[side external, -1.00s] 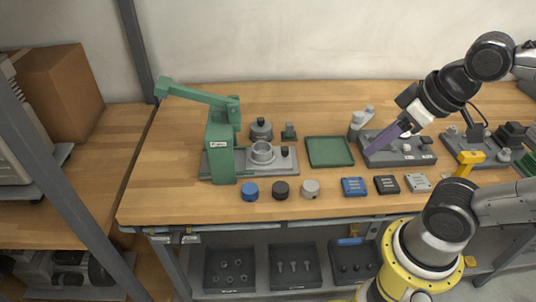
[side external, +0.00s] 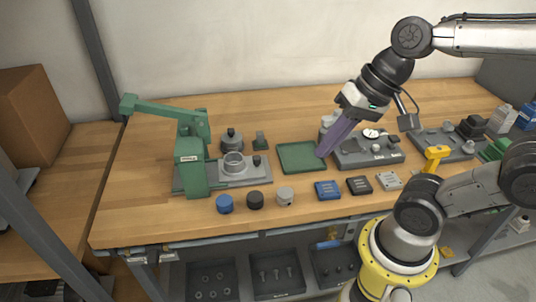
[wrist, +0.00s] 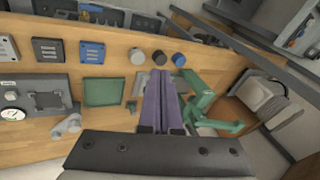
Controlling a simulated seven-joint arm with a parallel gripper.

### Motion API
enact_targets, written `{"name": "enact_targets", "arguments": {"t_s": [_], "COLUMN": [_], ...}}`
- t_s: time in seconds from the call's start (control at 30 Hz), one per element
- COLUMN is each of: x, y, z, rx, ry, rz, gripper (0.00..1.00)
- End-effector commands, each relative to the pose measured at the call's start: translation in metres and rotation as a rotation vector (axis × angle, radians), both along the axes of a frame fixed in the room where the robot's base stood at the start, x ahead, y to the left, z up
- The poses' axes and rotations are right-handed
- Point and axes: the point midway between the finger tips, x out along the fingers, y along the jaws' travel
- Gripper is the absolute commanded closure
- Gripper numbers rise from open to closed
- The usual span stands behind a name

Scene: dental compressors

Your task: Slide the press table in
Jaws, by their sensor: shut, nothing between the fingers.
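The green press (side external: 191,155) stands at the left of the bench with its lever arm raised to the left. Its grey press table (side external: 258,171) sticks out to the right of the press body, carrying a grey ring-shaped cup (side external: 233,163) and a dark knob. My gripper (side external: 322,155) has long purple fingers, closed together and empty, pointing down and left above the right edge of the green tray (side external: 296,169). It is right of the press table and apart from it. In the wrist view the fingers (wrist: 159,72) cover much of the table, beside the press (wrist: 200,92).
Blue, black and grey round caps (side external: 255,200) lie in front of the press. Small blue, black and grey blocks (side external: 327,190) lie front right. A grey fixture with a gauge (side external: 368,150) stands right of the tray. A dark round part (side external: 231,140) sits behind the press table.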

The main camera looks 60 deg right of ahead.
Motion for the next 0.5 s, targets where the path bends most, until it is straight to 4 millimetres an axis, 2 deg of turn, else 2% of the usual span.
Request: {"name": "enact_targets", "arguments": {"t_s": [0.17, 0.27, 0.37, 0.4, 0.5], "x": [0.046, 0.077, 0.106, 0.115, 0.128], "y": [-0.006, -0.025, -0.057, -0.073, -0.114], "z": [-0.010, -0.021, -0.038, -0.047, -0.069], "rx": [0.308, 0.491, 0.680, 0.750, 0.897], "ry": [0.200, 0.308, 0.406, 0.437, 0.494], "rz": [-0.401, -0.649, -0.905, -0.999, -1.192], "gripper": [1.00, 1.00, 1.00, 1.00, 1.00]}}
